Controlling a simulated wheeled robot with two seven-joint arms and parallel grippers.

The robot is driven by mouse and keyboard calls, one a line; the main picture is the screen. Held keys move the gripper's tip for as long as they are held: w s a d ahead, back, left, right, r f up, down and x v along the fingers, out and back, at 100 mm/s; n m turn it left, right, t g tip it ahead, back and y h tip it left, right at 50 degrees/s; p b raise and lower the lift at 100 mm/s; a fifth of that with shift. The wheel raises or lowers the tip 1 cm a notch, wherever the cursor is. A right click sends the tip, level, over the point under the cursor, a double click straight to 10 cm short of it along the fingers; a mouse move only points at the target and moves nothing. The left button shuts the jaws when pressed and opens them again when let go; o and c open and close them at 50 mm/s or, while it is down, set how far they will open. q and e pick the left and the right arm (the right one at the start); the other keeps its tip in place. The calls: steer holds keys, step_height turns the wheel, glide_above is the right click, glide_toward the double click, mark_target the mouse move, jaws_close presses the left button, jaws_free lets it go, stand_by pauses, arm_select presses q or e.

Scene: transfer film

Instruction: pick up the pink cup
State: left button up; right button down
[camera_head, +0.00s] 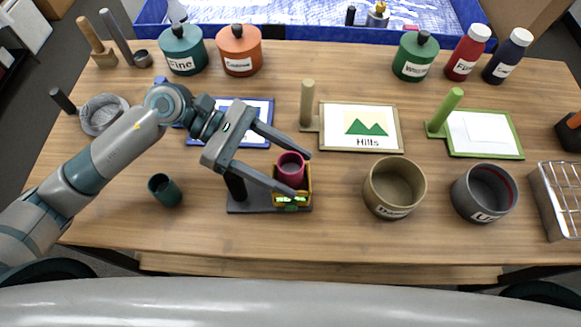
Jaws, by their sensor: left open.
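The pink cup (291,168) stands upright on a small device with a dark base (240,207) and a yellow part with a lit green display, near the table's middle. My left gripper (303,172) comes in from the left and is open. Its two fingers reach past the cup, one on the far side and one on the near side in the picture. I cannot tell whether either finger touches the cup. The near finger and the gripper body hide part of the device. My right gripper is not in view.
A dark green cup (165,190) stands left of the device. A tan pot (394,188) and a grey pot (484,193) stand to the right. A framed "Hills" picture (362,127) lies behind. A wire rack (559,199) is at the right edge. The front table strip is clear.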

mark_target(301, 175)
arm_select(q)
steer(key=shift+s+d+p, duration=0.25)
steer(key=shift+d+p, duration=0.3)
steer(key=shift+p, duration=0.15)
steer(key=p+x, duration=0.2)
steer(key=x, duration=0.1)
steer(key=shift+s+d, duration=0.15)
steer(key=shift+d, duration=0.1)
steer(key=shift+d+f+p, duration=0.15)
steer(key=shift+d+p, duration=0.1)
steer(key=shift+p, duration=0.05)
steer(key=shift+c, duration=0.4)
steer(key=c, duration=1.2)
